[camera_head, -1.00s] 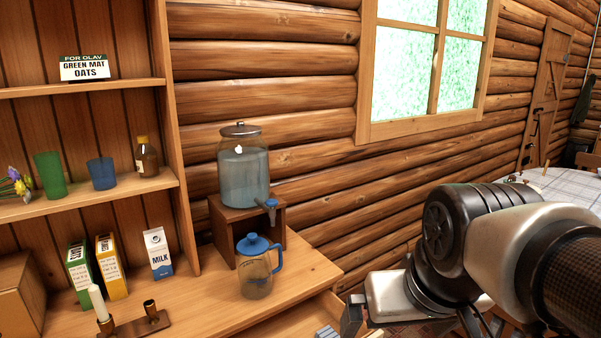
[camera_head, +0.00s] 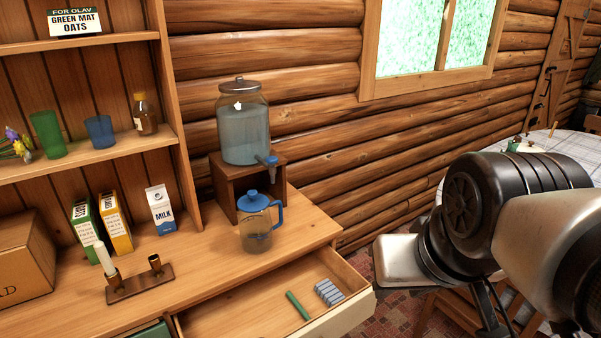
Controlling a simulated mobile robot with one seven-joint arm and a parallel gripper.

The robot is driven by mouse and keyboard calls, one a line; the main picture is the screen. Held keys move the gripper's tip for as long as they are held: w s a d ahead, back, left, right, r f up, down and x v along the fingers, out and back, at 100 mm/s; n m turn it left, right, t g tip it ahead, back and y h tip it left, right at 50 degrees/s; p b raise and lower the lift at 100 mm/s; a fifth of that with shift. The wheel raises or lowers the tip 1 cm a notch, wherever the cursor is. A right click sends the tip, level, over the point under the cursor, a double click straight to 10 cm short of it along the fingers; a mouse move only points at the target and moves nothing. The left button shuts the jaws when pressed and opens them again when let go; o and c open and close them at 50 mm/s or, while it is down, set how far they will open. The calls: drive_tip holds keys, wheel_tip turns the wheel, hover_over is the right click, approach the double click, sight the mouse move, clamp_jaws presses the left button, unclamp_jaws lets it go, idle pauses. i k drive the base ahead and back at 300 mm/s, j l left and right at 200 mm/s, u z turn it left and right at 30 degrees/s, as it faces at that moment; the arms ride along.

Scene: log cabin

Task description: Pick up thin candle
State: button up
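A white candle (camera_head: 104,258) stands tilted slightly left in one cup of a dark two-cup candle holder (camera_head: 139,283) on the counter at lower left. The holder's other cup is empty. A thin green stick (camera_head: 298,305), possibly a candle, lies in the open drawer (camera_head: 245,311) beside a grey ribbed block (camera_head: 328,292). My gripper (camera_head: 396,262) is at the right, beyond the drawer's right end and apart from both candle-like things. Its fingers cannot be made out, so its opening is unclear.
A blue-lidded jug (camera_head: 257,224) and a glass water dispenser (camera_head: 243,130) on a wooden stand are at the counter's back. A milk carton (camera_head: 160,210), two boxes and a cardboard box (camera_head: 22,262) stand left. The counter between holder and jug is clear.

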sight(307, 317)
drive_tip(key=i+l+u, duration=0.25)
drive_tip(key=i+l, duration=0.15)
drive_tip(key=l, duration=0.2)
drive_tip(key=i+l+u, duration=0.15)
drive_tip(key=l, duration=0.2)
drive_tip(key=i+l+u, duration=0.1)
drive_tip(key=l, duration=0.25)
drive_tip(key=i+l+u, duration=0.15)
drive_tip(key=l, duration=0.2)
drive_tip(key=i, duration=0.05)
